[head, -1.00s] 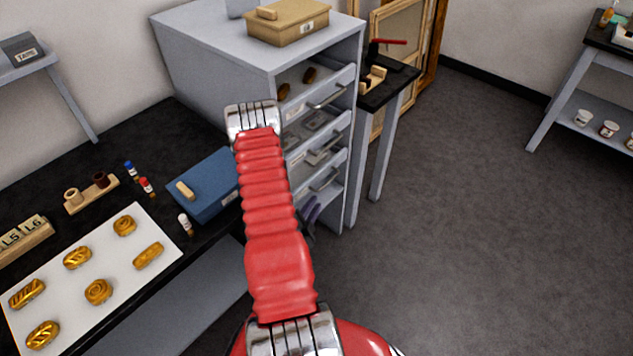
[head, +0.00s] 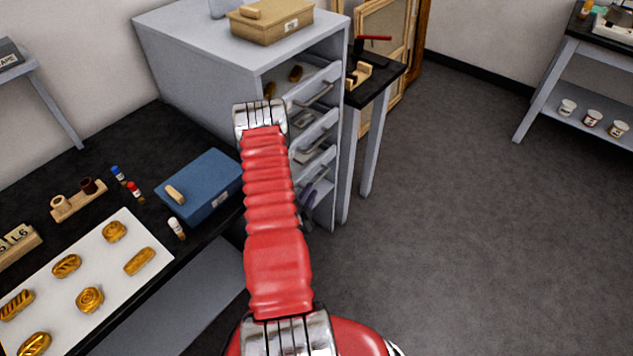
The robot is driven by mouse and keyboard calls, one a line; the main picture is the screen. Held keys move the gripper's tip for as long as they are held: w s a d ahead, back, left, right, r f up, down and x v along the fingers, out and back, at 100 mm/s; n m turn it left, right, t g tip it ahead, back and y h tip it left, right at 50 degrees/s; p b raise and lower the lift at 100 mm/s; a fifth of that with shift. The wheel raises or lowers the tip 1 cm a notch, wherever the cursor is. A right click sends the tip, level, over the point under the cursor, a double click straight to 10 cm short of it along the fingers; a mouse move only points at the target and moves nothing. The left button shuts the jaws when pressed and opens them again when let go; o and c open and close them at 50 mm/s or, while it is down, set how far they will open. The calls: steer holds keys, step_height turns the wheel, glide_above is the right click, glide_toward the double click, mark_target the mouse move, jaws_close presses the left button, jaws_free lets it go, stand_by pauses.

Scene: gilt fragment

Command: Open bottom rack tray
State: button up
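The grey rack (head: 205,60) stands past the bench, with its open front facing right. Several trays with bar handles are stacked in it. The bottom tray (head: 325,160) is low in the rack and partly hidden by my red arm. I cannot tell whether it is pulled out at all. My gripper (head: 308,196) shows only as a dark shape behind the arm, close to the bottom tray's front. Its fingers are mostly hidden, so neither their opening nor any contact with the handle can be made out.
A tan box (head: 272,24) sits on the rack. The black bench (head: 110,150) at left holds a blue box (head: 205,183) and a white sheet (head: 125,270) with gilt pieces. A narrow side table (head: 385,82) stands right of the rack. Open floor (head: 460,200) lies at right.

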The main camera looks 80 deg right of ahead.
mark_target(316, 181)
steer(key=x, duration=0.7)
steer(key=shift+s+d, duration=0.1)
steer(key=shift+d, duration=0.05)
steer(key=shift+c, duration=0.4)
jaws_close()
